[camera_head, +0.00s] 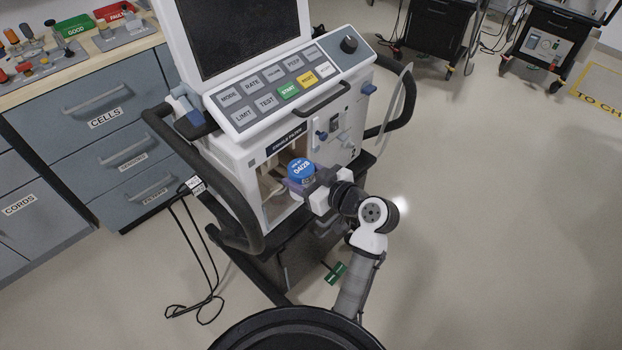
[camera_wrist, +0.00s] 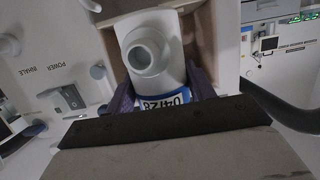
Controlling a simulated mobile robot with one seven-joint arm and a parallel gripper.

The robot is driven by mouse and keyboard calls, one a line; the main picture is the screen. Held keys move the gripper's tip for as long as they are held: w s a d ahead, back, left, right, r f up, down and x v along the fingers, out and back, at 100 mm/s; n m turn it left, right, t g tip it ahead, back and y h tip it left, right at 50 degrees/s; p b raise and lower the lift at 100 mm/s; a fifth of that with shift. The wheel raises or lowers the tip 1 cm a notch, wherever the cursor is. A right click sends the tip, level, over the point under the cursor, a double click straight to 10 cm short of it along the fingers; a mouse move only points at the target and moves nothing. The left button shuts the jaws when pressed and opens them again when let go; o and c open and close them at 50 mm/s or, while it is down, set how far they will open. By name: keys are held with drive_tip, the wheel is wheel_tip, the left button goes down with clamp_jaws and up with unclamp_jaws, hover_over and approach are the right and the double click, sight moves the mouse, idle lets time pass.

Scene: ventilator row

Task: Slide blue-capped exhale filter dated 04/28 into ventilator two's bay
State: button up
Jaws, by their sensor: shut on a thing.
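The blue-capped filter (camera_head: 301,169) with the date 04/28 is at the mouth of the bay (camera_head: 278,183) labelled exhale filter on the ventilator (camera_head: 262,122). My gripper (camera_head: 302,185) is shut on this filter, with its purple fingers on either side. In the wrist view the filter's pale body and round port (camera_wrist: 146,54) face into the tan-walled bay (camera_wrist: 205,35), and part of the blue 04/28 label shows between the fingers (camera_wrist: 160,92). How deep the filter sits in the bay is hard to tell.
Black rail handles (camera_head: 210,180) flank the ventilator. A drawer cabinet (camera_head: 95,110) with trays on top stands at left. Black cables (camera_head: 195,260) hang to the floor there. Other carts (camera_head: 445,35) stand at the back right. The floor at right is clear.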

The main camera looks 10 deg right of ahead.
sight(310, 178)
drive_tip(key=w+a, duration=0.4)
drive_tip(key=w, duration=0.1)
drive_tip(key=shift+f, duration=0.45)
drive_tip(key=shift+a+f+b, duration=0.1)
drive_tip(key=shift+f+b, duration=0.05)
drive_tip(key=shift+b, duration=0.25)
idle(0.6)
drive_tip(key=o, duration=1.1)
drive_tip(key=shift+c, duration=0.2)
drive_tip(key=b+v, duration=0.3)
drive_tip(key=v, duration=1.1)
drive_tip(key=shift+a, duration=0.1)
